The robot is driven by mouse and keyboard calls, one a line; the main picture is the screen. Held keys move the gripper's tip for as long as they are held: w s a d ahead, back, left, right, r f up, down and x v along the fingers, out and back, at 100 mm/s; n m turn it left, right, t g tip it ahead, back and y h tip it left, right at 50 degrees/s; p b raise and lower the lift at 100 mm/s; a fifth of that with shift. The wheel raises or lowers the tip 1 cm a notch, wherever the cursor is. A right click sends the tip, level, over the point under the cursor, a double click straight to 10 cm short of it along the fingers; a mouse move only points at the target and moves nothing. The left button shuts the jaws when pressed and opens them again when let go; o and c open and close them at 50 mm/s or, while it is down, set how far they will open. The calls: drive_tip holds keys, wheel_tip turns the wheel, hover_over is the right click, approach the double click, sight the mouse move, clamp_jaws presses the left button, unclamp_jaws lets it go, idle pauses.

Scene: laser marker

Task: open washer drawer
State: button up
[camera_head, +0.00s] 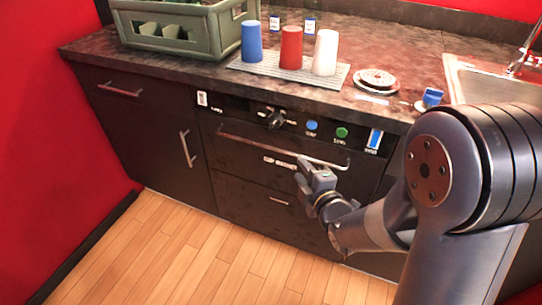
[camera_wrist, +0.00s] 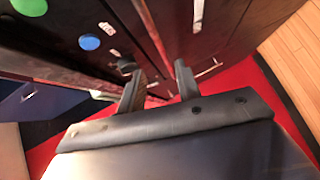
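The washer drawer (camera_head: 240,154) is a dark front panel under the counter, labelled as a cup washer, and appears closed. Its long bar handle (camera_head: 250,139) runs across the top of the panel; it also shows in the wrist view (camera_wrist: 151,28). My gripper (camera_head: 303,168) is at the right half of the handle, in front of the panel. In the wrist view my gripper (camera_wrist: 160,82) has its two fingers apart, with the handle running toward the gap between them. I cannot tell whether the bar lies between the fingertips or whether they touch it.
Above the drawer are a black knob (camera_head: 275,119), a blue button (camera_head: 312,125) and a green button (camera_head: 342,132). Blue (camera_head: 251,41), red (camera_head: 291,48) and white (camera_head: 326,53) cups stand on a mat. A green crate (camera_head: 181,30) is at the left. The wooden floor (camera_head: 190,255) is clear.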

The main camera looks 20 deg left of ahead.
sight(282, 152)
drive_tip(key=shift+n+y, duration=0.4)
drive_tip(key=x, duration=1.1)
drive_tip(key=shift+a+f, duration=0.25)
drive_tip(key=shift+a, duration=0.35)
clamp_jaws()
